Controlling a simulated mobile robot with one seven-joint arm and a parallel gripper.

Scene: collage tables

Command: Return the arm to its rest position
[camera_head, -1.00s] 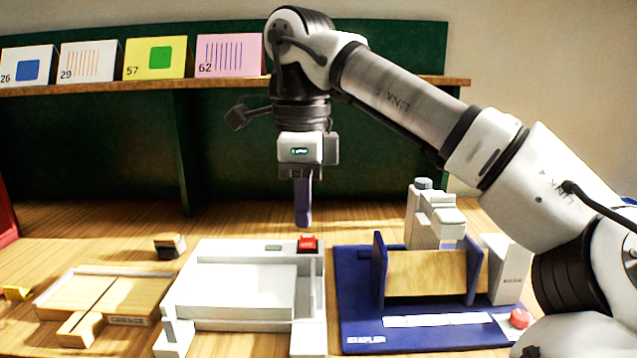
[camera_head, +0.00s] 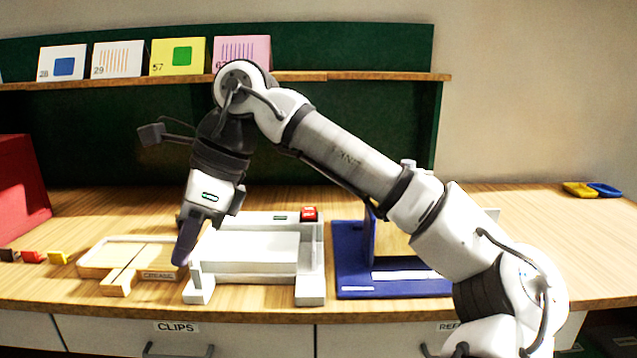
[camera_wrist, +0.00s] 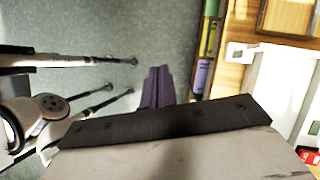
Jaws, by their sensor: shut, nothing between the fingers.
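My gripper (camera_head: 184,250) is at the left of centre in the head view, tilted with its dark purple fingers pointing down and to the left. It is shut and empty. It hangs in front of the white machine (camera_head: 256,250) with a red button (camera_head: 309,213), near the wooden crease board (camera_head: 150,262). In the wrist view my purple fingers (camera_wrist: 158,87) are together, with grey floor behind them. The arm reaches from the lower right up to a high elbow and down to the gripper. Whether the fingers touch anything cannot be seen for certain, but they look clear.
The blue stapler base (camera_head: 350,262) is partly behind my arm. A shelf (camera_head: 300,77) with several cards runs along the back. A red box (camera_head: 18,185) stands at left. The drawer front marked CLIPS (camera_head: 240,335) is below the table edge. Right tabletop is mostly bare around trays (camera_head: 604,190).

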